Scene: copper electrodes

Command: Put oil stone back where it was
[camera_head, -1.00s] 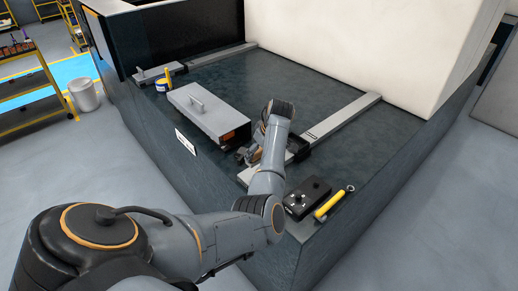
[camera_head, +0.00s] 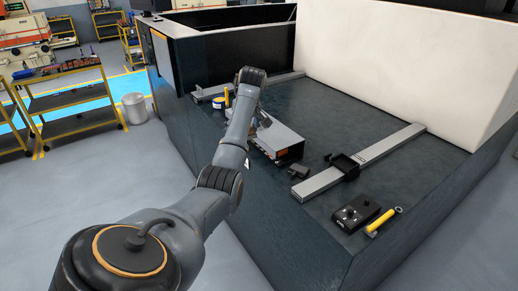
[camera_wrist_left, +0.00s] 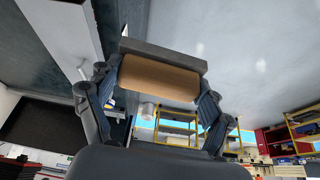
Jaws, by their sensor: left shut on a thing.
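The oil stone (camera_wrist_left: 158,76) is a two-tone block, orange-brown on one face and grey along one long side. In the left wrist view it lies across my left gripper (camera_wrist_left: 158,88), with the fingers shut on its two ends. In the head view my left gripper (camera_head: 264,121) is by the left side of the grey metal box (camera_head: 285,138), partly behind my arm. The stone cannot be made out clearly there. My right gripper is not in view.
On the dark bench (camera_head: 345,105) are a long grey rail (camera_head: 385,147) with a black clamp (camera_head: 345,164), a small black piece (camera_head: 298,171), a black control box (camera_head: 356,211) and a yellow cylinder (camera_head: 384,221). A yellow-and-blue tub (camera_head: 218,102) stands behind the box.

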